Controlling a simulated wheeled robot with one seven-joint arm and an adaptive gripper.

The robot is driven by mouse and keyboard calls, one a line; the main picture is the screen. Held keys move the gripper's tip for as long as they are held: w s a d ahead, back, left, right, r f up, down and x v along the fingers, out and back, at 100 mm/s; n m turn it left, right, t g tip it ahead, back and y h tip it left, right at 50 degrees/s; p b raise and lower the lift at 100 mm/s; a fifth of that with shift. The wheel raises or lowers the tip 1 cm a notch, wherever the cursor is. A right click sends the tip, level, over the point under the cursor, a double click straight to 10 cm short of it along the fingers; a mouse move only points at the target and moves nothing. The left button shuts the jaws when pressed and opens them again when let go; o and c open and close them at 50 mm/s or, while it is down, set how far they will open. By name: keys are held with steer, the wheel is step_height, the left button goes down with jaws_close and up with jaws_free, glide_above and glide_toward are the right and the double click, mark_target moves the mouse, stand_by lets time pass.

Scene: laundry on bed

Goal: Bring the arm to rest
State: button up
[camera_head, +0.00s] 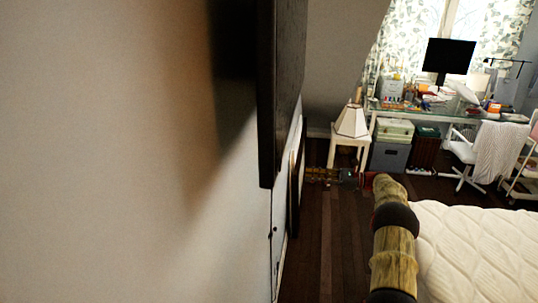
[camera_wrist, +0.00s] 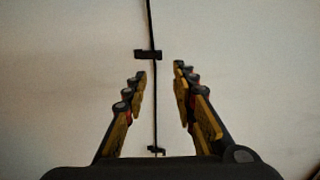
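My arm reaches forward from the bottom of the head view, beside the bed, and bends left at its far end. My gripper (camera_head: 318,176) points left toward the wall in the head view. In the wrist view my gripper (camera_wrist: 159,72) is open, with its two fingers apart and nothing between them. A pale wall fills the view beyond the fingers. I cannot tell the exact distance from the fingertips to the wall.
The wall (camera_head: 120,150) takes up the left side, with a dark panel (camera_head: 285,85) and a black cable (camera_wrist: 152,30) on it. The white bed (camera_head: 475,245) is at right. A lamp (camera_head: 352,121), stool and desk (camera_head: 440,114) stand at the back. Dark floor (camera_head: 335,250) lies between.

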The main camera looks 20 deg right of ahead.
step_height(320, 180, down, 12)
steer(key=s+n+g+h, duration=0.1)
steer(key=s+n+h, duration=0.1)
steer(key=h, duration=0.1)
steer(key=s+a+f+n+g+h, duration=0.3)
steer(key=s+a+n+g, duration=0.1)
steer(key=s+a, duration=0.25)
steer(key=s+a+r+n+h, duration=0.3)
steer(key=s+a+r+n, duration=0.3)
steer(key=s+a, duration=0.3)
steer(key=s+a+r+n+h, duration=0.3)
steer(key=s+a+r+n, duration=0.3)
steer(key=s, duration=1)
steer(key=s+a+r+n+h+b, duration=0.1)
steer(key=s+a+r+n+h, duration=0.2)
steer(key=s+a+r+n, duration=0.3)
steer(key=s+a+r, duration=0.4)
steer(key=s+a, duration=0.2)
steer(key=shift+s+a+r+n+t, duration=0.2)
steer(key=shift+n+t, duration=0.1)
steer(key=shift+t, duration=0.1)
